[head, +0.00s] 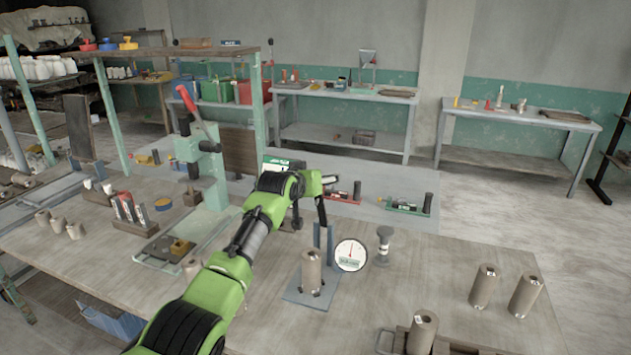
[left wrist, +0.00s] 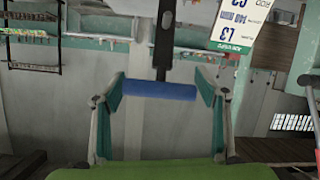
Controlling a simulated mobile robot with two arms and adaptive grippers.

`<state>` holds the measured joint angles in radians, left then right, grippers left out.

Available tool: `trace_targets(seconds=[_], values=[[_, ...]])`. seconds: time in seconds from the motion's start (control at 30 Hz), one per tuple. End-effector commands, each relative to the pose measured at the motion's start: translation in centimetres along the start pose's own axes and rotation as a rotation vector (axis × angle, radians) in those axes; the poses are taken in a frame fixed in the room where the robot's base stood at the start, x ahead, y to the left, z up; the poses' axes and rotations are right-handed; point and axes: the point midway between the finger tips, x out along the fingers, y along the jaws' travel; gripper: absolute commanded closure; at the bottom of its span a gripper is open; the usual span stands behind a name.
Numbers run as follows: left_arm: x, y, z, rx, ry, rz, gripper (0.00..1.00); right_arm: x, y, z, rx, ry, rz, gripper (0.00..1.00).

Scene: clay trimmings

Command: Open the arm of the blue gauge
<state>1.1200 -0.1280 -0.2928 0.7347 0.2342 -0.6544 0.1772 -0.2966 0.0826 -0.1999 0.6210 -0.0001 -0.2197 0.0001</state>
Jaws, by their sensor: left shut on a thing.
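The blue gauge stands on the near table, with a blue-grey base plate (head: 300,297), a blue upright (head: 323,238) and a round white dial (head: 351,255). A brown clay cylinder (head: 311,271) stands upright on its base. My left gripper (head: 322,198) is just above the upright in the head view. In the left wrist view, its two fingers (left wrist: 161,92) are shut on the ends of a blue grip bar (left wrist: 160,90), which is fixed to a dark arm (left wrist: 165,45). In the head view my gripper hides the grip bar. My right gripper is not in view.
A grey plunger-like tool (head: 383,246) stands right of the dial. Clay cylinders (head: 483,287) stand at the right, and one is by a wooden tray (head: 388,341) in front. A red-handled press (head: 213,165) stands at the left. Red and green gauges (head: 409,206) lie behind.

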Motion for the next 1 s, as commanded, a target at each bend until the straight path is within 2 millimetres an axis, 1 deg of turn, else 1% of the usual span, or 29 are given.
trace_targets(seconds=[0.53, 0.57, 0.6, 0.87, 1.0], values=[[0.22, -0.01, 0.70, 0.002, -0.039, -0.006, 0.72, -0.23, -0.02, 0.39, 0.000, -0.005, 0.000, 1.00], [0.22, -0.02, 0.72, 0.002, -0.039, -0.006, 0.26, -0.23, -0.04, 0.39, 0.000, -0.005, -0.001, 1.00], [0.22, -0.02, 0.72, 0.002, -0.038, -0.006, 0.16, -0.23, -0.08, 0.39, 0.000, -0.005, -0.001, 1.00], [0.16, -0.01, 0.40, 0.001, -0.032, -0.006, 0.16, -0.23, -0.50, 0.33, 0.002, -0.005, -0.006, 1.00], [0.07, -0.02, 0.30, 0.000, -0.030, -0.005, 0.16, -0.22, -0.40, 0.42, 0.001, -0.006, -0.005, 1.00]])
